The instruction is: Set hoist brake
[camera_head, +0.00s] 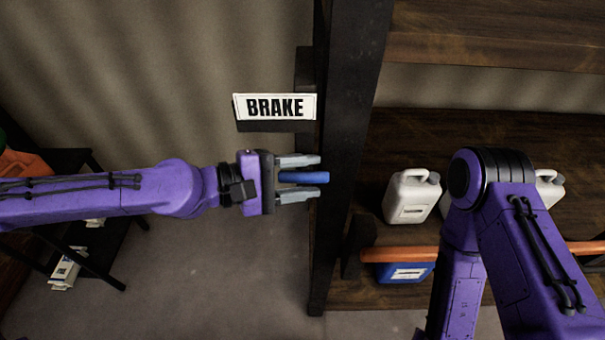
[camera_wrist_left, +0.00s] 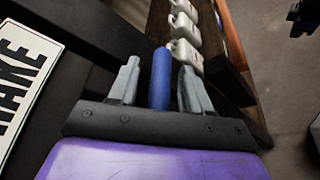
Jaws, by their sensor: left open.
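A blue brake handle (camera_head: 304,178) sticks out beside the dark upright post, below a white sign reading BRAKE (camera_head: 275,107). My left gripper (camera_head: 300,176) is open, with one finger on each side of the blue handle. In the left wrist view the blue handle (camera_wrist_left: 161,78) stands between the two grey fingers (camera_wrist_left: 158,84), and gaps show on both sides. The BRAKE sign (camera_wrist_left: 22,85) is partly cut off at the left of that view. How the handle joins its mount is hidden.
A dark post (camera_head: 345,120) stands just right of the handle. Wooden shelves (camera_head: 480,150) hold white jugs (camera_head: 411,196) and a blue container (camera_head: 404,272) behind an orange rail (camera_head: 415,254). A dark side table (camera_head: 75,160) stands at the left. Floor between is clear.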

